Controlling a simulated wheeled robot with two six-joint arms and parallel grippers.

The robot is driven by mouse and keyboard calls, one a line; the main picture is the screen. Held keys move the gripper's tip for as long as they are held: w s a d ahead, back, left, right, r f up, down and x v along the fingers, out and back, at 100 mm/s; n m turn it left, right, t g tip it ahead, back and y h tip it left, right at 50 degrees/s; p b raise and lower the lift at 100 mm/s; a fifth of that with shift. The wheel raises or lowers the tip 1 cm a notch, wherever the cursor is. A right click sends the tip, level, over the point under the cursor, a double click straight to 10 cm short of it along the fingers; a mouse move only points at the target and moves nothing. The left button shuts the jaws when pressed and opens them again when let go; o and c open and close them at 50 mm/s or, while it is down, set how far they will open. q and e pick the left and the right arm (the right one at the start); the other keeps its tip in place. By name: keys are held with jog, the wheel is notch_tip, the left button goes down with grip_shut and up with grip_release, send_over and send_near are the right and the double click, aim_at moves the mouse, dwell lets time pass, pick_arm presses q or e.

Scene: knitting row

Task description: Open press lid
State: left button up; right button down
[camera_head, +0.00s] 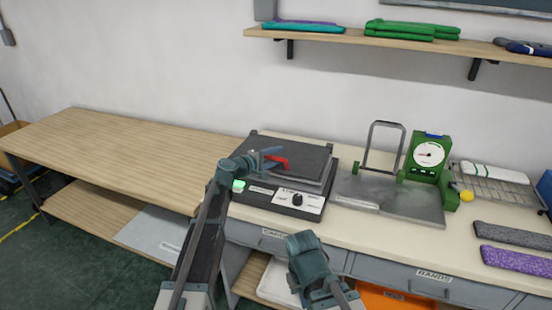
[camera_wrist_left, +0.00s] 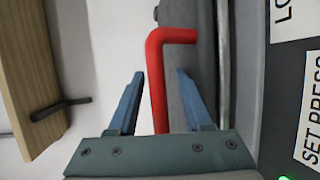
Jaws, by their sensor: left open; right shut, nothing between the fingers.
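The press (camera_head: 292,200) is a dark grey box with a flat lid (camera_head: 305,155), which lies down over its base. A red handle (camera_head: 280,162) sticks out from the lid's left part. My left gripper (camera_head: 270,156) is open at the red handle. In the left wrist view the red handle (camera_wrist_left: 157,85) runs between the two open blue fingers (camera_wrist_left: 159,95), with gaps on both sides, so it is not gripped. My right gripper (camera_head: 302,245) is low in front of the bench, shut and empty; its fingertips are hard to make out.
A metal plate with an upright frame (camera_head: 385,150) and a green dial gauge (camera_head: 429,155) stands right of the press. Grey and purple bands (camera_head: 515,260) lie at the far right. The wooden table (camera_head: 110,155) on the left is bare. A shelf (camera_head: 400,45) with folded knits hangs above.

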pick_arm(q)
jog(key=shift+w+d, duration=0.15)
grip_shut()
dwell(1.4)
